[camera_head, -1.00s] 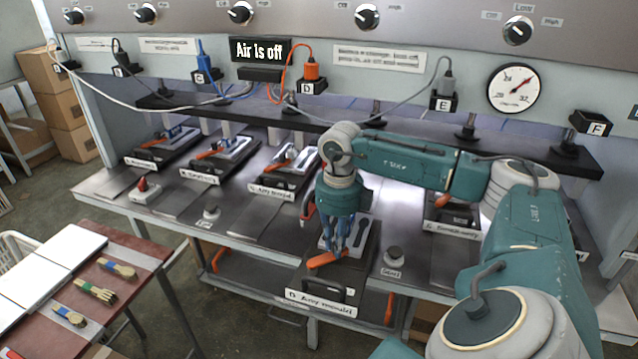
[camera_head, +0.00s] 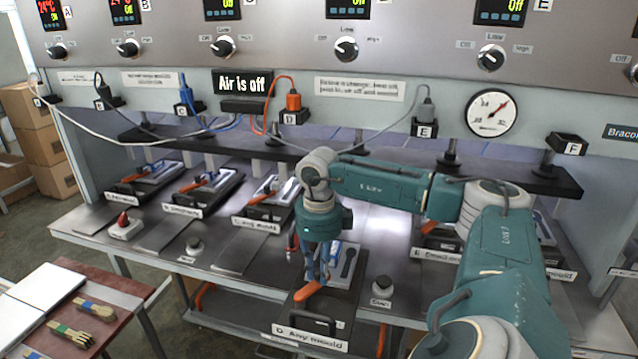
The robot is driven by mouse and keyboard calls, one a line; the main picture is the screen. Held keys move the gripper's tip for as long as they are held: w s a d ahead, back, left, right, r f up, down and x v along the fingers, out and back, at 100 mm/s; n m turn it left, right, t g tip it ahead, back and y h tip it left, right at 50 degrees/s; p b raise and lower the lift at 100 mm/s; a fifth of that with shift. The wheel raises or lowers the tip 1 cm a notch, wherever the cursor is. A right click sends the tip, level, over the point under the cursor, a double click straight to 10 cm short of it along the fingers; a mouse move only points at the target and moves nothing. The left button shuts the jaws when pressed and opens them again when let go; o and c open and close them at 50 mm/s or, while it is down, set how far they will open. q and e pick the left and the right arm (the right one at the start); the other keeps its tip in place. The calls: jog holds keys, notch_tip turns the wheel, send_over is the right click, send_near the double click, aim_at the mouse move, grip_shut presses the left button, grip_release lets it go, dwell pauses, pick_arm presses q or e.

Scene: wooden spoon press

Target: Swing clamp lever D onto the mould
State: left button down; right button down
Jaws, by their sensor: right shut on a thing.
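The station D mould (camera_head: 341,268) sits on a dark pull-out tray labelled "D. Any mould" (camera_head: 310,338) at the front of the press table. The mould is a pale block with a dark spoon-shaped hollow. Clamp lever D, with an orange handle (camera_head: 308,294), is at the mould's front left. My right gripper (camera_head: 317,279) points down and is shut on the lever just behind the orange part. The fingers hide much of the lever's pivot, so I cannot tell whether it touches the mould. My left gripper is not in view.
Other moulds with orange levers stand to the left, such as mould C (camera_head: 273,197). A round button (camera_head: 382,289) is right of tray D. A red knob (camera_head: 123,224) is at left.

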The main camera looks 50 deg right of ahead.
aim_at(318, 270)
jog(key=shift+w+d+r, duration=0.1)
jog(key=shift+w+r, duration=0.05)
jog(key=shift+w, duration=0.05)
jog(key=c, duration=1.7)
grip_release()
jog(key=shift+o, duration=0.6)
notch_tip(318, 270, up, 12)
